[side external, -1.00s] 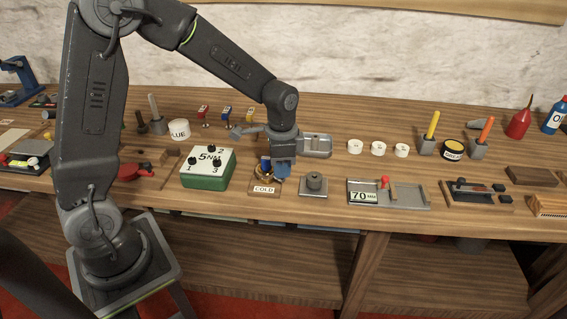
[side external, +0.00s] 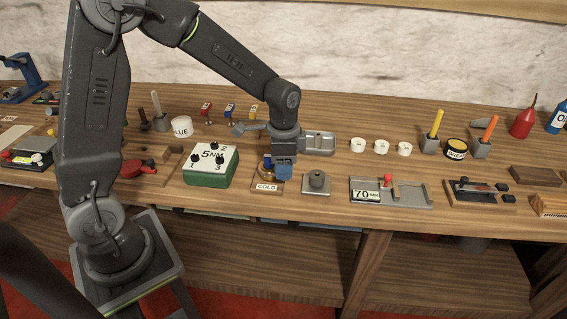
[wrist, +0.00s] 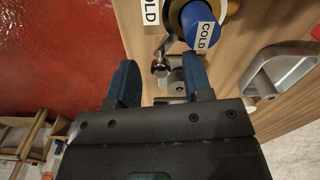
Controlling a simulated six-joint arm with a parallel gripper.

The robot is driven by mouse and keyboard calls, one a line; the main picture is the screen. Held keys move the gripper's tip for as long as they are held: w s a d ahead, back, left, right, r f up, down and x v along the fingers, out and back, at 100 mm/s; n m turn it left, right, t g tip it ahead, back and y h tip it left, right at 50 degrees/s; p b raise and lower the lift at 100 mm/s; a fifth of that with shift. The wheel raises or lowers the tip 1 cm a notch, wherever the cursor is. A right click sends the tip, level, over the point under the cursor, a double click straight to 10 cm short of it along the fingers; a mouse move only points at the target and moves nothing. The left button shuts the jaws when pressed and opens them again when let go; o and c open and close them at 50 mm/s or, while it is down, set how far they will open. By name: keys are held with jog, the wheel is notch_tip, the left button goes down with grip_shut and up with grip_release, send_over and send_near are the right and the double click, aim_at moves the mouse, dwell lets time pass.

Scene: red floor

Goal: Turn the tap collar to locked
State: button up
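The tap shows in the wrist view as a blue cylinder (wrist: 203,24) with a COLD label, set in a brass-coloured collar (wrist: 180,14). In the side view the tap (side external: 265,165) is partly hidden by my gripper, behind its COLD plate (side external: 266,188). My gripper (wrist: 160,62) is open, its two blue fingers well apart. The blue cylinder lies beyond the right fingertip; I cannot tell whether they touch. A small chrome part (wrist: 160,67) shows between the fingers. In the side view my gripper (side external: 284,172) points down just right of the tap.
A green 5NM box (side external: 210,178) stands left of the tap. A grey block with a round knob (side external: 316,183) stands close on the right. A grey metal tray (side external: 317,144) lies behind. The 70 fixture (side external: 410,196) is farther right. The bench's front edge is close by.

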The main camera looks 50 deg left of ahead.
notch_tip(320, 180, up, 14)
dwell(0.6)
jog(key=shift+f, duration=0.1)
jog(key=s+d+n+t, duration=0.1)
jog(key=s+n+t, duration=0.1)
jog(key=s, duration=0.7)
jog(key=s+d+r+n+t, duration=0.1)
jog(key=s+n+t, duration=0.2)
jog(key=s+n, duration=0.2)
jog(key=s, duration=0.3)
jog(key=shift+s+d+r+t, duration=0.25)
jog(key=shift+s+d+t, duration=0.05)
jog(key=shift+s+d, duration=0.1)
